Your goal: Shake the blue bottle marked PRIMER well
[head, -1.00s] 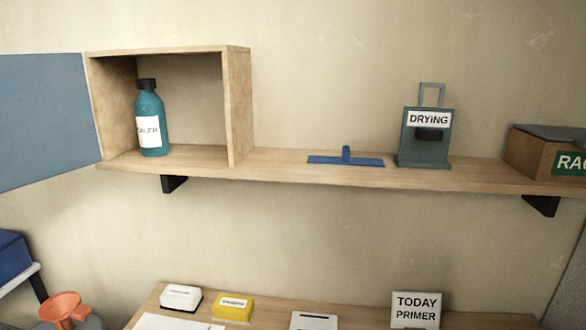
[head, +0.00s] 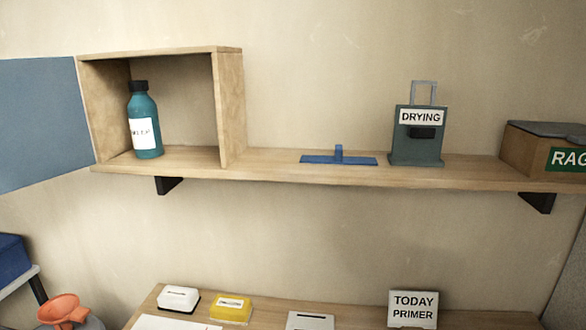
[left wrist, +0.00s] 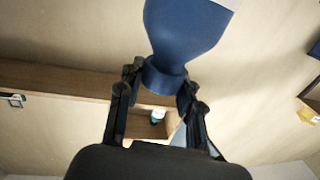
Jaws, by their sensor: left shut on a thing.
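A dark blue bottle (left wrist: 184,35) fills the top middle of the left wrist view. Its narrow end sits between the fingers of my left gripper (left wrist: 158,80), which is shut on it. The wide body runs to the upper edge and is cut off there. A bit of white shows at its upper right, with no readable lettering. Neither this bottle nor my grippers show in the head view. My right gripper is in neither view.
A teal bottle (head: 147,111) with a black cap and white label stands in an open wooden box (head: 230,110) on the shelf (head: 280,172). A DRYING stand (head: 416,148), blue T-shaped piece (head: 338,159) and RAGS box (head: 530,153) share the shelf. A TODAY PRIMER sign (head: 413,305) stands below.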

